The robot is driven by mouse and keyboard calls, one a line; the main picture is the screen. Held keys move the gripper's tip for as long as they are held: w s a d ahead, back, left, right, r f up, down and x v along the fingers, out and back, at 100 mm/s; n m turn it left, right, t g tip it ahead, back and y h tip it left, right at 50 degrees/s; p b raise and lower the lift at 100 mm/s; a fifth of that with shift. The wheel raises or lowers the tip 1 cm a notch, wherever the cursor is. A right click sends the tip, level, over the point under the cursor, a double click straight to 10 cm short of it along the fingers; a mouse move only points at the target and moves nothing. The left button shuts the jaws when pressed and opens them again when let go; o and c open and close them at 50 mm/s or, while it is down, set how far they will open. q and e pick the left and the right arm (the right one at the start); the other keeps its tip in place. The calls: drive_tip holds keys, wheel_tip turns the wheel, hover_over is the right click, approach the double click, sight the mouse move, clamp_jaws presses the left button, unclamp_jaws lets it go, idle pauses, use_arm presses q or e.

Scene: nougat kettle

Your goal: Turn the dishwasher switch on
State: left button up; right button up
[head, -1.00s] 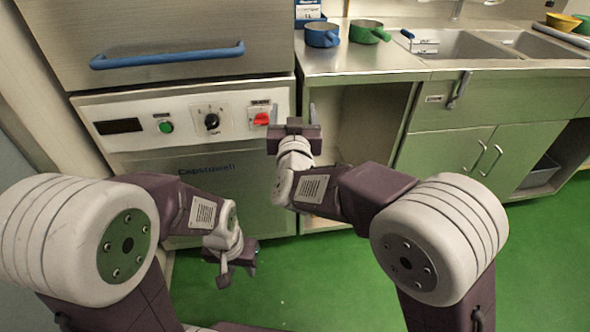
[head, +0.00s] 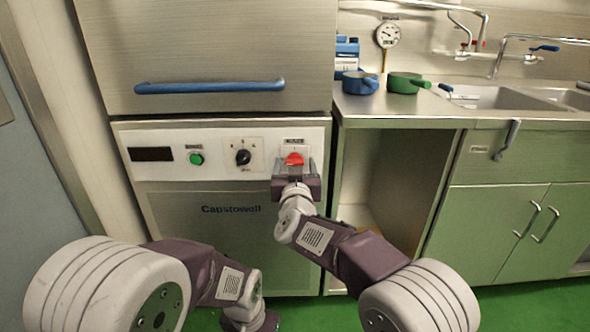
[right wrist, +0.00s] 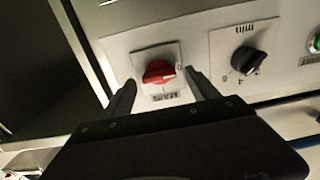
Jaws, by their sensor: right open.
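The dishwasher's red switch (head: 294,159) is a rotary knob on a light plate at the right end of the white control panel. It also shows in the right wrist view (right wrist: 158,71). My right gripper (head: 294,165) is open in front of the switch. In the right wrist view, its two fingers (right wrist: 160,80) point at the panel, one on each side of the red knob, with nothing between them gripped. Whether the fingertips touch the panel cannot be told. My left gripper (head: 262,321) hangs low at the bottom edge, partly cut off.
A black dial (head: 243,157), a green button (head: 196,159) and a dark display (head: 151,154) lie left along the panel. A blue handle (head: 210,86) juts out above. Right of the machine is an open bay (head: 395,180) under the steel counter (head: 440,110).

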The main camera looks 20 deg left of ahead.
drive_tip(key=shift+w, duration=0.1)
drive_tip(key=c, duration=1.4)
drive_tip(key=shift+o, duration=0.2)
drive_tip(key=shift+m, duration=0.3)
drive_tip(key=m, duration=0.2)
drive_tip(key=shift+m, duration=0.4)
drive_tip(key=m, duration=0.4)
drive_tip(key=shift+d+f+m+b, duration=0.1)
drive_tip(key=shift+f+m+b, duration=0.05)
drive_tip(key=shift+m+b, duration=0.2)
drive_tip(key=m+b, duration=0.1)
drive_tip(key=m, duration=0.3)
drive_tip(key=shift+d+f+m+b, duration=0.1)
drive_tip(key=shift+f+m+b, duration=0.05)
drive_tip(key=shift+m+b, duration=0.15)
drive_tip(key=m+b, duration=0.2)
drive_tip(key=m, duration=0.3)
drive_tip(key=shift+m, duration=0.25)
